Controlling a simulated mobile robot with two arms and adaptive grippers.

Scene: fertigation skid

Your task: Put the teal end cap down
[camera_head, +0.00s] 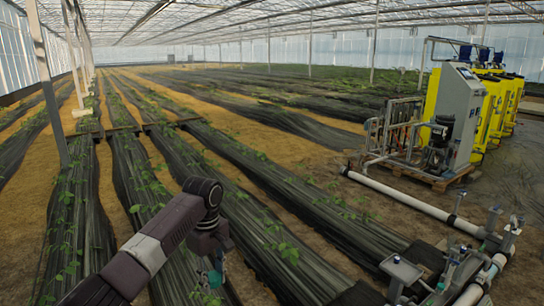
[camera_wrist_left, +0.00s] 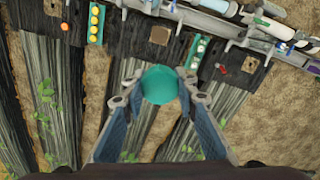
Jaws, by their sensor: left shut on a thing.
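The teal end cap (camera_wrist_left: 159,85) is round and sits between the two fingertips of my left gripper (camera_wrist_left: 161,88) in the left wrist view. The gripper is shut on it, with a finger on each side. In the head view my left gripper (camera_head: 212,280) hangs over the dark plant rows at the bottom, and a small bit of teal (camera_head: 215,279) shows there. In the wrist view the cap appears above the black row covers; its exact height cannot be told. My right gripper is not in view.
White pipes with valves (camera_head: 490,240) run at the lower right. The grey skid cabinet (camera_head: 456,105) and yellow tanks (camera_head: 500,100) stand beyond. In the wrist view are two narrow trays (camera_wrist_left: 96,22) (camera_wrist_left: 198,50), an orange piece (camera_wrist_left: 63,27) and a red piece (camera_wrist_left: 221,68).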

